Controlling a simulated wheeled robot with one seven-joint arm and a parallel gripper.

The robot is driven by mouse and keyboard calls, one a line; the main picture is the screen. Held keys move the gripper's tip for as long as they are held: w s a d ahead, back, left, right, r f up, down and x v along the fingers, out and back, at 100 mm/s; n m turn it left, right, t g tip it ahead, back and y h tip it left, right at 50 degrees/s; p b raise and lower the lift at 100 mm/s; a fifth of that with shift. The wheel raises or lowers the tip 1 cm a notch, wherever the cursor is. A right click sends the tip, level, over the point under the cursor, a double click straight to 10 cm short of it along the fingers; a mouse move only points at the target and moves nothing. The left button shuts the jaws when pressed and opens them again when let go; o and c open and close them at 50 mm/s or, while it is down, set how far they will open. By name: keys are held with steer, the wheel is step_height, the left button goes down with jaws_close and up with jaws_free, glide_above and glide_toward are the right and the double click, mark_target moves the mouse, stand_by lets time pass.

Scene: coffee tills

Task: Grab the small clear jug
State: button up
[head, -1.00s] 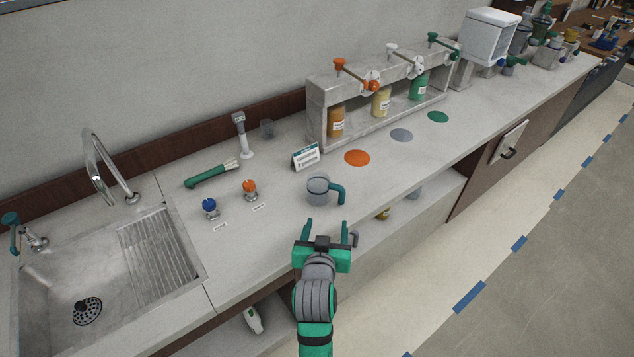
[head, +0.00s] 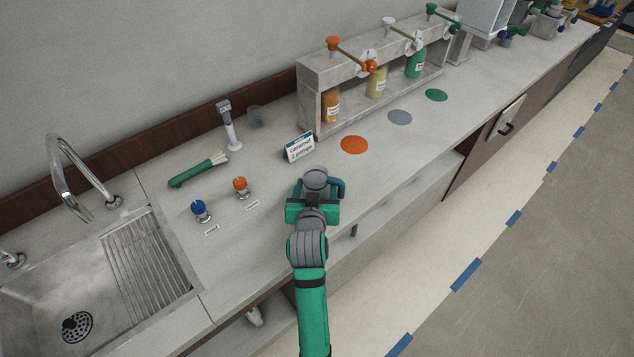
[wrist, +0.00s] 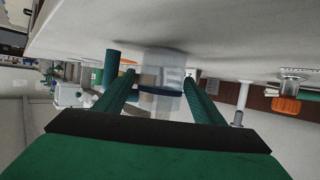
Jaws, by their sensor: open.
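The small clear jug (head: 316,181) stands on the counter near its front edge, with a dark band and a teal handle (head: 338,187) on its right. My gripper (head: 314,186) is at the jug, and its palm hides the jug's lower part in the head view. In the wrist view the jug (wrist: 162,78) appears between the two green fingers (wrist: 160,92), towards their tips. The fingers are apart, one on each side of it. Whether either finger touches the jug I cannot tell.
A small sign (head: 299,148) stands behind the jug, and an orange disc (head: 354,145) lies to its right. Blue (head: 200,209) and orange (head: 240,186) knobs rise to the left, before the sink (head: 90,290). The bottle rack (head: 310,100) stands at the back.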

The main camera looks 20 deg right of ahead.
steer(key=shift+x, duration=3)
steer(key=shift+a, duration=0.1)
steer(key=c, duration=0.9)
